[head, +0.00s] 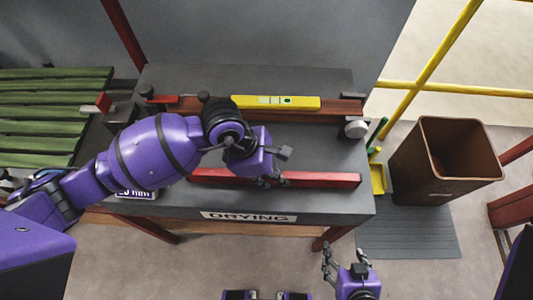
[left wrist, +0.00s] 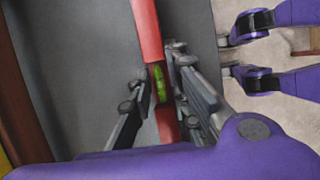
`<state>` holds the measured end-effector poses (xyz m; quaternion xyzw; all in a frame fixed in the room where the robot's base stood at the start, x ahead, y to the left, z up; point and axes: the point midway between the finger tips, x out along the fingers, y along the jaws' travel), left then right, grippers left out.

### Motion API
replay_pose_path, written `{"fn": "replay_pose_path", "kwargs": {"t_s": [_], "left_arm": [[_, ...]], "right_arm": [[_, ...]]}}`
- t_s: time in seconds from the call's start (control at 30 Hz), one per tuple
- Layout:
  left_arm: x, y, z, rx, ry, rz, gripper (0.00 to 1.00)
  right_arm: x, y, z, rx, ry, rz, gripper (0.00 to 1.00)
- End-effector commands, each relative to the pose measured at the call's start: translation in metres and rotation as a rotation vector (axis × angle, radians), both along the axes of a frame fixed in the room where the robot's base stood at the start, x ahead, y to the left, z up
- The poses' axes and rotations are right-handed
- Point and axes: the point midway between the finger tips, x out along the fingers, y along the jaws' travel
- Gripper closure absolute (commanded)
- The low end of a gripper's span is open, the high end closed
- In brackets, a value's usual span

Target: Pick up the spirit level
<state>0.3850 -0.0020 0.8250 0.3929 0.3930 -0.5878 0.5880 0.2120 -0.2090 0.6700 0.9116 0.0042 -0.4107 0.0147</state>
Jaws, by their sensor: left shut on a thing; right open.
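The red spirit level (head: 325,180), a long red bar, lies along the front of the grey table in the head view. In the left wrist view the red spirit level (left wrist: 148,32) shows a bright green vial between the fingers. My left gripper (head: 272,182) is over its middle and shut on it; the fingers hide part of the bar. I cannot tell whether it touches the table. My left gripper also shows in the wrist view (left wrist: 158,88). My right gripper (head: 345,258) is open and empty, in front of the table.
A yellow bar with pale green windows (head: 276,102) lies on a brown beam (head: 335,112) at the table's back. A brown bin (head: 440,165) stands to the right. Green slats (head: 50,115) are at left. A "DRYING" sign (head: 248,217) is on the front edge.

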Motion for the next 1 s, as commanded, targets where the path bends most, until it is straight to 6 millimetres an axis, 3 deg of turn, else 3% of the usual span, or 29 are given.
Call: {"fn": "replay_pose_path", "kwargs": {"t_s": [0.57, 0.77, 1.0], "left_arm": [[0.003, -0.001, 0.012, -0.003, -0.009, -0.003, 1.00], [0.002, 0.002, 0.040, -0.002, -0.012, -0.003, 1.00], [-0.021, 0.043, 0.092, 0.001, -0.013, -0.003, 1.00]], "right_arm": [[0.002, 0.000, 0.002, 0.000, -0.004, 0.000, 0.35], [0.001, 0.000, 0.002, 0.001, -0.002, 0.001, 0.35], [-0.002, 0.000, -0.001, 0.001, 0.005, 0.001, 0.35]]}}
